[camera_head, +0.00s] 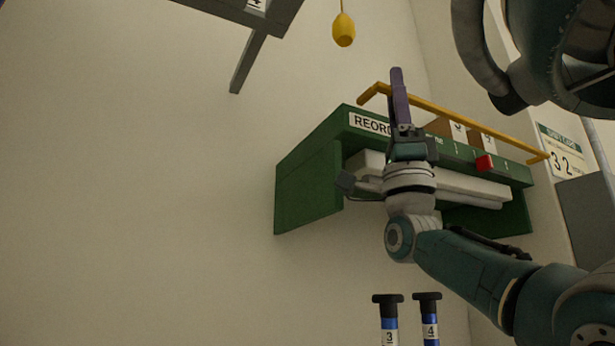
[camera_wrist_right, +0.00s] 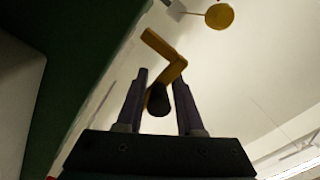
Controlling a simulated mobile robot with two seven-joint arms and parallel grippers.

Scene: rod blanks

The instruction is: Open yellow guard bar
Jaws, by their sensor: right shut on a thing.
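The yellow guard bar (camera_head: 476,124) runs along the upper front of the green wall-mounted unit (camera_head: 308,188), with bent ends. My right gripper (camera_head: 397,74) reaches up in front of the unit, its purple fingers overlapping the bar's left part. In the right wrist view the fingers (camera_wrist_right: 160,77) stand on both sides of the bar's bent yellow end (camera_wrist_right: 166,52) and a dark rounded piece at it. The gripper is shut on the bar; the exact contact is hard to see. My left gripper is not in view.
Two blue rods with black caps (camera_head: 388,318) stand below. The wall area at left is clear.

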